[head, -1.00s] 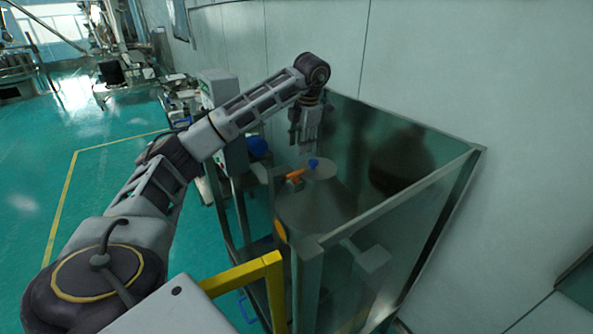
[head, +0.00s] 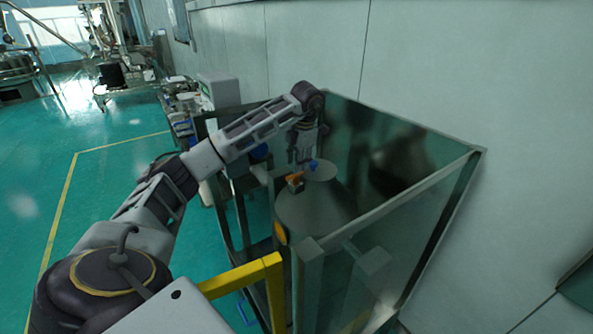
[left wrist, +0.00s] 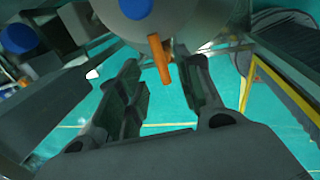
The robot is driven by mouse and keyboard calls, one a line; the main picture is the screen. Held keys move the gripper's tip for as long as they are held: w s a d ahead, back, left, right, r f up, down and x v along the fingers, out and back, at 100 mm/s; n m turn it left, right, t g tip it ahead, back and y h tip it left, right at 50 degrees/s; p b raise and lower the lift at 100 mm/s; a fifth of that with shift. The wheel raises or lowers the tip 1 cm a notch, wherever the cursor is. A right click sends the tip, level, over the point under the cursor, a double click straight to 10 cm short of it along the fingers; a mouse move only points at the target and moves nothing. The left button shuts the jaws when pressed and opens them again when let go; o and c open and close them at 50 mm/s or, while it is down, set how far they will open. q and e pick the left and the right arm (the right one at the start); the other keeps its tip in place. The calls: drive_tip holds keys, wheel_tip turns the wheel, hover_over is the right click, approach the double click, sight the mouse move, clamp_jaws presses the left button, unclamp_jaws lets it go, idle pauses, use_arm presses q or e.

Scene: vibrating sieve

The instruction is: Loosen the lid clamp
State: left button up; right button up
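The lid clamp has an orange handle (head: 294,178) on the near side of the sieve's round grey lid (head: 322,173). A blue knob (head: 314,163) stands on the lid. My left gripper (head: 300,158) points down just above and behind the orange handle in the head view. In the left wrist view its two fingers are apart, and the orange handle (left wrist: 162,60) shows between the fingertips. I cannot tell whether they touch it. The blue knob (left wrist: 135,8) is at the top edge there. My right gripper is not in view.
The grey sieve body (head: 318,210) stands inside a glass-walled enclosure with a metal frame (head: 400,205) close around the arm. A yellow rail (head: 245,270) is in front. A pale wall is to the right. Open green floor (head: 110,190) lies to the left.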

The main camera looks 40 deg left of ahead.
sight(295, 177)
use_arm(q)
drive_tip(key=shift+w+a+f+p, duration=0.1)
drive_tip(key=shift+a+f+p, duration=0.15)
drive_tip(key=shift+f, duration=0.85)
drive_tip(key=shift+a+f+p, duration=0.15)
drive_tip(key=shift+f+p, duration=0.05)
drive_tip(key=shift+f, duration=0.9)
clamp_jaws()
